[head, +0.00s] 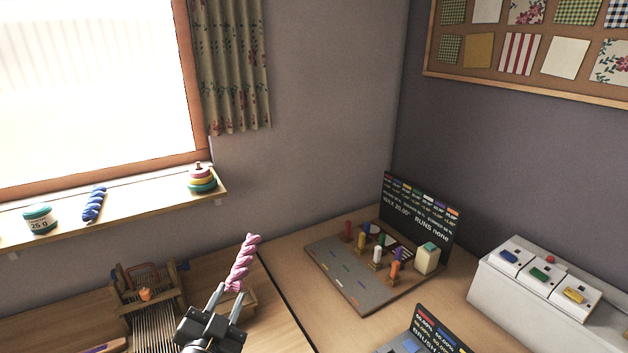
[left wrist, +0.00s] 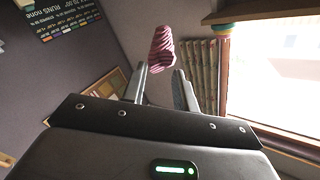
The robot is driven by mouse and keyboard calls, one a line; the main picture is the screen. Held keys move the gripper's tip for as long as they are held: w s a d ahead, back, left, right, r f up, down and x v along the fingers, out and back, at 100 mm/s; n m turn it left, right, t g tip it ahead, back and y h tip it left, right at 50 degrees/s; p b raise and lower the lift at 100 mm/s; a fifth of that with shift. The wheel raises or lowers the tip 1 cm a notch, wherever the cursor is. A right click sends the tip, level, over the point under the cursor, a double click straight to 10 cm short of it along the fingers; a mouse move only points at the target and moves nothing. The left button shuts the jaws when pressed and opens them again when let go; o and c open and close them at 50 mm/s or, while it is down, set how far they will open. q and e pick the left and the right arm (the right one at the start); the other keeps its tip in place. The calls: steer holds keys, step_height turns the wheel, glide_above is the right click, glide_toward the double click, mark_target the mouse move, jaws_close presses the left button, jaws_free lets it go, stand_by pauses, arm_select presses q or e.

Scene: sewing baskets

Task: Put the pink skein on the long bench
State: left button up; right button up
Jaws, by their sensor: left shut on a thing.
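The pink skein (head: 244,262) is a twisted bundle of yarn, held tilted upward in my left gripper (head: 229,294). The gripper is shut on its lower end, and the skein is up in the air in front of the grey wall. In the left wrist view the skein (left wrist: 162,50) stands out past the fingertips of the gripper (left wrist: 160,78). A long wooden bench top (head: 70,318) lies at the lower left in the head view; I cannot tell whether it is the long bench. My right gripper is not in view.
A small loom (head: 150,290) stands on the wooden top, left of my gripper. A grey board with pegs (head: 350,270) and a white box (head: 540,285) are to the right.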

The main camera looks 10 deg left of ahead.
arm_select(q)
steer(key=s+d+r+m+g+h, duration=0.1)
steer(key=d+r+m+g+h, duration=0.1)
steer(key=d+m+h, duration=0.2)
steer(key=s+d+r+m+g+h, duration=0.2)
steer(key=d+m+h, duration=0.2)
steer(key=d+h, duration=0.3)
steer(key=d, duration=0.4)
steer(key=shift+r+h, duration=0.3)
steer(key=shift+r, duration=0.05)
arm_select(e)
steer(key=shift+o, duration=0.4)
arm_select(q)
steer(key=shift+w+d, duration=0.1)
